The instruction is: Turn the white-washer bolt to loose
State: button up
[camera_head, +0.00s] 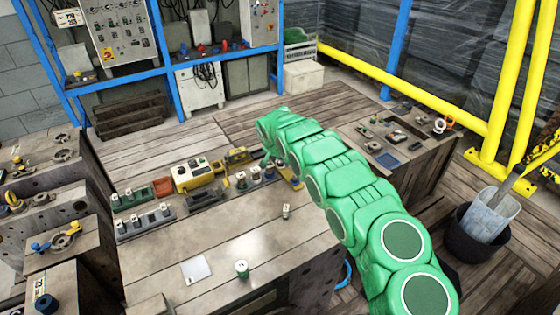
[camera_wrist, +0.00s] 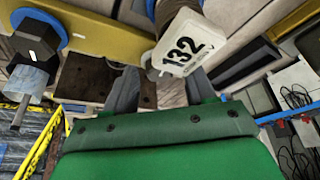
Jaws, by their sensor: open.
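My gripper (camera_wrist: 162,88) shows in the wrist view with its two grey fingers apart. A white tag marked 132 (camera_wrist: 183,45) hangs in front of and partly above the fingers, beside a brown cylindrical part (camera_wrist: 176,14). Nothing is clearly held between the fingers. A dark hex bolt with a blue washer (camera_wrist: 35,42) stands at the upper left, apart from the fingers. I cannot pick out the white-washer bolt for certain. In the head view my green arm reaches over the workbench (camera_head: 225,235) and hides much of the gripper area.
A yellow device (camera_head: 193,175) and a row of small parts stand along the bench's back. A white card (camera_head: 196,269) and a green-and-white cylinder (camera_head: 241,269) lie nearer. A wooden cabinet (camera_head: 415,180) stands right, near a black bin (camera_head: 480,235) and yellow rails (camera_head: 400,90).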

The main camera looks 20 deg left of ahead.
jog(key=shift+c, duration=0.2)
grip_shut()
dwell(0.3)
